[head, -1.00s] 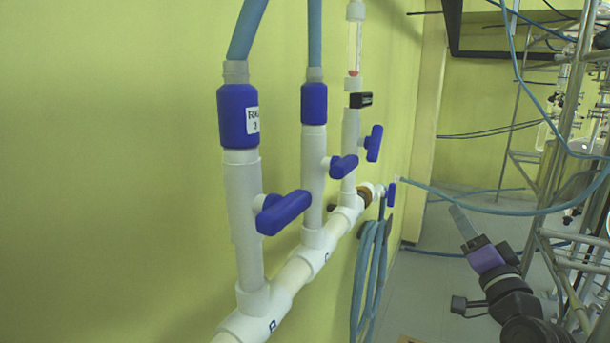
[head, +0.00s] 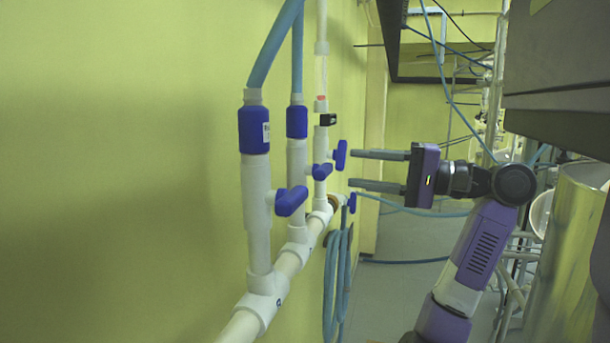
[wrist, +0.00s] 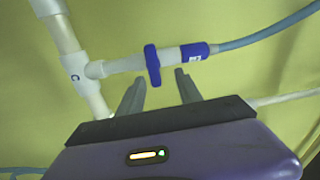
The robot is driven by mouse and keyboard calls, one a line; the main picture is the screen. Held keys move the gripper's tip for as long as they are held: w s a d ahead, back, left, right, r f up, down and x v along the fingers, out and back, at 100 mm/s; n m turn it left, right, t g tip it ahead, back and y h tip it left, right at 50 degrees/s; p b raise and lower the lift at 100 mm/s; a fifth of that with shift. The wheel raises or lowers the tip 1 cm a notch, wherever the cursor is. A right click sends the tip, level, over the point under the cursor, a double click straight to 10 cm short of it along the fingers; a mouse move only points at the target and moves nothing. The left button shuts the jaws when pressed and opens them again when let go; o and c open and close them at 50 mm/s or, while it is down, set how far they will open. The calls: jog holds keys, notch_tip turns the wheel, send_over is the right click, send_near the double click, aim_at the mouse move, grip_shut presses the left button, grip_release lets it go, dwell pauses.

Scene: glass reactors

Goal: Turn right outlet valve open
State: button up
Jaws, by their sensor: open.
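Three blue valve handles sit on white upright pipes along the wall: a near one (head: 291,201), a middle one (head: 322,171) and a far one (head: 341,155). The far handle stands along its pipe; the other two look crosswise. My gripper (head: 352,168) is open and empty, its fingers pointing at the wall. In the wrist view, a crosswise blue handle (wrist: 152,65) lies just beyond my gripper (wrist: 160,77), between the fingertip lines and closer to the left finger. Its tee is marked C, which matches the middle valve. I cannot tell contact; the fingers look apart from it.
A white pipe (head: 277,275) runs low along the wall under the uprights. A coiled blue hose (head: 337,280) hangs beyond it. Blue hoses (head: 272,50) rise from the near and middle valves. Metal framework (head: 495,85) stands at the right. Floor shows between.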

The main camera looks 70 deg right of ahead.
aim_at(330, 172)
jog(key=shift+m, duration=0.3)
jog(key=w, duration=0.2)
jog(key=w+p, duration=0.1)
jog(key=w, duration=0.2)
jog(key=w+a+f, duration=0.1)
jog(key=w, duration=0.1)
jog(key=shift+w+p, duration=0.4)
jog(key=shift+c, duration=0.4)
grip_shut()
